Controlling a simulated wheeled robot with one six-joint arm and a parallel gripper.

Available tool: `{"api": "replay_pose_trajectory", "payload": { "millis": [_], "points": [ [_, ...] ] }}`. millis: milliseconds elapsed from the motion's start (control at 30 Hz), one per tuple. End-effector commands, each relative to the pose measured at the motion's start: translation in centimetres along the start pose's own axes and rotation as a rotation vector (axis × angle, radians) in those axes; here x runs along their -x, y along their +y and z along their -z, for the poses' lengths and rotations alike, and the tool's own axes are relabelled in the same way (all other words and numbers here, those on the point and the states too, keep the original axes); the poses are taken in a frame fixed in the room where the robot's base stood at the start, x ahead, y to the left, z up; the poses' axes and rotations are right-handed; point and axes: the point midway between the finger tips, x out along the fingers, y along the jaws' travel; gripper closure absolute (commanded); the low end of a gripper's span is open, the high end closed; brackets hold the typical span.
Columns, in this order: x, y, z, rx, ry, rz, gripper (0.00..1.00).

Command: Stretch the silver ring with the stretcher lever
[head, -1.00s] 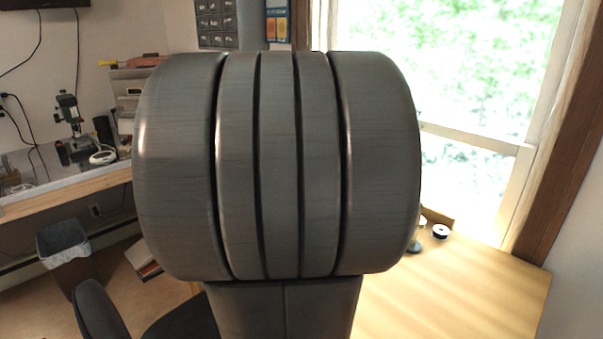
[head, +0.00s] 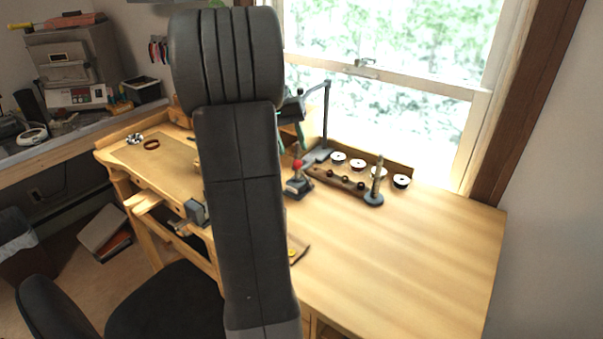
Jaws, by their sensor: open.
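A small dark device with a red ball knob on top (head: 297,180) stands on the wooden bench, just right of my raised arm. It looks like the ring stretcher and its lever, but it is small in the picture. I cannot make out the silver ring; a cluster of small shiny silver pieces (head: 134,139) lies at the bench's far left. My own arm rises through the middle of the head view and hides part of the bench. My gripper is not in view.
A tapered post on a round base (head: 375,185), a wooden block with dark balls (head: 338,179) and several round tins (head: 401,181) stand toward the back. A brown ring-shaped thing (head: 152,144) lies left. The bench's right part (head: 420,255) is clear. A black chair (head: 165,310) stands in front.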

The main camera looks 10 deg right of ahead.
Motion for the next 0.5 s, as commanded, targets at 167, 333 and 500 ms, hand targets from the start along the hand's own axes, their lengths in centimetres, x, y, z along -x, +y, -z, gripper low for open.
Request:
{"api": "replay_pose_trajectory", "payload": {
  "millis": [167, 333, 500],
  "points": [
    [-4.1, 0.0, -0.1, 0.001, -0.005, -0.001, 0.58],
    [-7.2, 0.1, -0.1, 0.002, -0.004, -0.001, 0.58],
    [-9.0, 0.0, -0.1, 0.001, -0.001, 0.000, 0.58]
  ]
}}
